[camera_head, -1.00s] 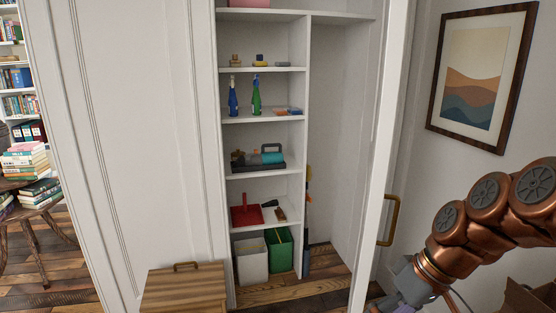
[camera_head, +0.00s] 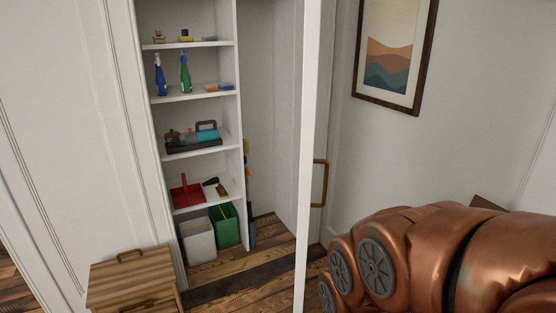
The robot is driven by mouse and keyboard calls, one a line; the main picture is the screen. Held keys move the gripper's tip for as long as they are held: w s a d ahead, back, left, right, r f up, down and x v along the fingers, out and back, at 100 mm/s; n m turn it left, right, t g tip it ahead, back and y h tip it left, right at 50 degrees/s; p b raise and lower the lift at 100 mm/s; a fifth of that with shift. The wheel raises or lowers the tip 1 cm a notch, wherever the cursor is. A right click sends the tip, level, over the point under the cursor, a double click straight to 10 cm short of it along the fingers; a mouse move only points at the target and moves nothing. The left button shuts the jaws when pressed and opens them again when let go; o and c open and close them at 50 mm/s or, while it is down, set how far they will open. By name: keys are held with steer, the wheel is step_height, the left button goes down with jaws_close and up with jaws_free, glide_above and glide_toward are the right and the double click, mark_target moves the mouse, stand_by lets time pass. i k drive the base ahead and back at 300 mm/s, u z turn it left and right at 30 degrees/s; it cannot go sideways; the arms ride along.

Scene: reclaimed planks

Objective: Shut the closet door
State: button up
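The closet door (camera_head: 313,130) is white and stands open, seen nearly edge-on to the right of the closet opening. A brass handle (camera_head: 319,184) is on its right-hand face. Behind the door's left side, the closet's shelves (camera_head: 190,97) are exposed. My copper-coloured arm fills the lower right, to the right of the door and handle. My gripper is not visible in this view, so its state and any contact with the door are hidden.
A wooden cabinet (camera_head: 131,281) with handles stands at the lower left, beside the closet opening. A green bin (camera_head: 225,226) and a white bin (camera_head: 198,241) stand inside at the bottom. A framed picture (camera_head: 394,52) hangs on the right wall. Plank floor shows before the closet.

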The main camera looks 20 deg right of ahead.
mark_target(312, 8)
steer(key=k, duration=1.2)
steer(key=u, duration=0.5)
steer(key=i, duration=1.7)
steer(key=z, duration=0.55)
